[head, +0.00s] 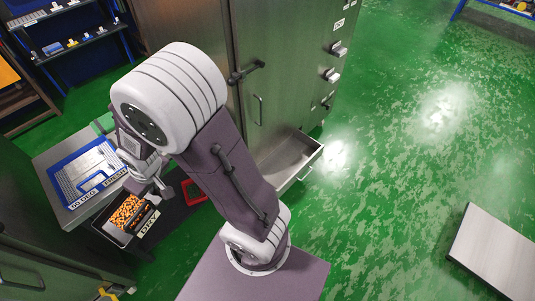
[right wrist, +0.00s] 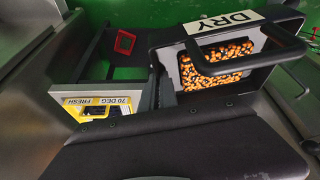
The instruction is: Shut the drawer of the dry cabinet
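The dry drawer (head: 104,220) stands pulled out at the lower left of the head view, beside a grey unit. Orange-and-black beads (head: 127,211) lie in it, and its front edge carries a DRY label (head: 148,223). In the right wrist view the DRY label (right wrist: 224,22) is at the top, with the beads (right wrist: 215,65) below it. My right gripper (head: 152,190) is over the drawer, close to its labelled end; its fingers look apart and empty. Whether it touches the drawer cannot be told. My left gripper is out of view.
A blue-framed tray (head: 62,178) lies on the grey unit. A red open box (head: 193,192) is right of the beads. A tall metal cabinet (head: 285,70) stands behind, its low drawer (head: 312,160) open. Green floor at right is clear up to a pale platform (head: 495,250).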

